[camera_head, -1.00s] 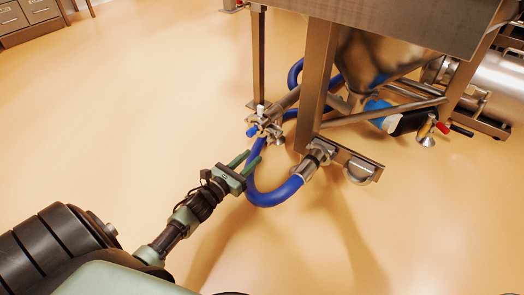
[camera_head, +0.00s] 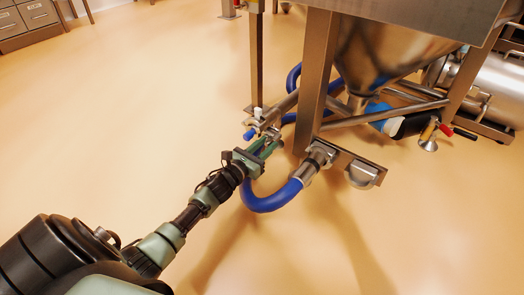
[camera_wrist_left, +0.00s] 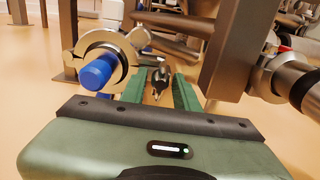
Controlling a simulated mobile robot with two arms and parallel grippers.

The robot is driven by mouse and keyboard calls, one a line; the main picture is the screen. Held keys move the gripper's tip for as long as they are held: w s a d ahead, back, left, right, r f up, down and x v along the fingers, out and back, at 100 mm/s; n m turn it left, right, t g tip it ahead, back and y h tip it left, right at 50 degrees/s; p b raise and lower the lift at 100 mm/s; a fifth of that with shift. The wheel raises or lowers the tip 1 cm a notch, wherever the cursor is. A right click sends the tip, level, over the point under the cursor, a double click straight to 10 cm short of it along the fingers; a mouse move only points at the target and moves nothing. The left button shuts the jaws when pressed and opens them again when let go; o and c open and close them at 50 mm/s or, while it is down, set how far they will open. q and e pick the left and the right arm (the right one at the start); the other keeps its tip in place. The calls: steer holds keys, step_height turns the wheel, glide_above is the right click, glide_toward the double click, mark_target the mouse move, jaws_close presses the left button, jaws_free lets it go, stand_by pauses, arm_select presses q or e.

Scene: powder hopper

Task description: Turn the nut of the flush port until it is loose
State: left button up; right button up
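The flush port shows in the left wrist view as a blue end piece (camera_wrist_left: 97,72) inside a steel clamp ring (camera_wrist_left: 125,52). It is small in the head view, where its blue end (camera_head: 249,134) sits at the foot of the hopper frame. The clamp's nut (camera_wrist_left: 158,78) is a small dark metal piece to the right of the blue end. My left gripper (camera_head: 270,146) is at the clamp. In the wrist view its two green fingers (camera_wrist_left: 159,86) are apart, one on each side of the nut, with a visible gap around it. My right gripper is not in view.
A blue hose (camera_head: 268,201) curves just right of my left gripper to a steel coupling (camera_head: 318,158). A frame leg (camera_head: 317,85) stands close behind it. The steel hopper (camera_head: 385,60) is above right. The floor to the left is clear.

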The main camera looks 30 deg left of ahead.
arm_select(q)
steer(key=shift+r, duration=0.1)
steer(key=shift+c, duration=0.4)
jaws_close()
steer(key=n+p, duration=0.1)
steer(key=n, duration=0.2)
steer(key=shift+r+p, duration=0.25)
steer(key=shift+p, duration=0.15)
steer(key=n+p, duration=0.1)
steer(key=n, duration=0.2)
steer(key=shift+w+f+n, duration=0.1)
steer(key=shift+n, duration=0.2)
steer(key=shift+f+n, duration=0.1)
steer(key=shift+n, duration=0.5)
